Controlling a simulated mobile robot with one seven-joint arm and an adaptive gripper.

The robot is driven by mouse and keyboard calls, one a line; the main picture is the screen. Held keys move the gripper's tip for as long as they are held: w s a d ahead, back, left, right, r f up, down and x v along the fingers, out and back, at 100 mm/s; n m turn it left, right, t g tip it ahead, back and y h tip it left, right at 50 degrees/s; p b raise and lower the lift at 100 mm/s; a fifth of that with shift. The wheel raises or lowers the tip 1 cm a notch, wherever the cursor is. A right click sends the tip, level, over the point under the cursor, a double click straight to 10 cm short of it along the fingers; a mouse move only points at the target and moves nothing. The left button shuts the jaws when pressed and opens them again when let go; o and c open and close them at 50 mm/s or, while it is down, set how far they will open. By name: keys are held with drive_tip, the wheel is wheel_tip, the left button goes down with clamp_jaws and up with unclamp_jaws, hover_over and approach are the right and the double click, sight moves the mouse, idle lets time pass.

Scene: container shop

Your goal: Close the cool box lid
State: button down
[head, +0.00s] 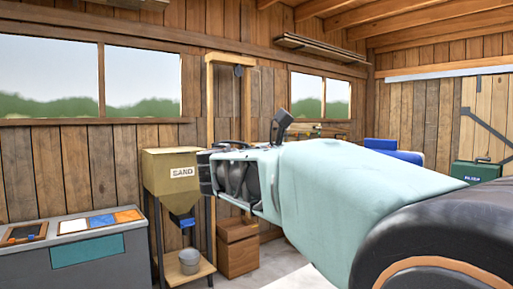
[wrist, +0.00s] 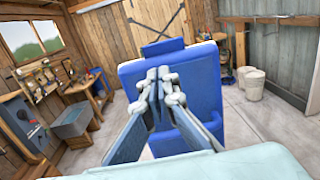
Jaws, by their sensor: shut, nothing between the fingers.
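The blue cool box (head: 400,155) is partly hidden behind my arm in the head view, with a pale band showing along it. In the wrist view a broad blue panel of the cool box (wrist: 203,78) fills the middle, with a smaller blue piece standing at its top. I cannot tell for sure which part is the lid or how far it is open. My gripper (wrist: 158,75) is shut and empty, its fingertips in front of the blue panel; I cannot tell whether they touch it. In the head view the fingertips are not clear.
A sand hopper (head: 170,172) stands behind my arm, near a grey cabinet (head: 25,270). A green case (head: 477,171) stands at the right. Two white buckets (wrist: 254,84) stand on the floor right of the cool box. A workbench (wrist: 100,100) lines the left wall. Floor beside the box is clear.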

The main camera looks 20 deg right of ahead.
sight(377, 143)
drive_tip(key=p+x, duration=0.1)
drive_tip(key=x, duration=1.2)
drive_tip(key=shift+d+r+p, duration=0.15)
drive_tip(key=shift+d+p, duration=0.25)
drive_tip(key=shift+d+r, duration=0.1)
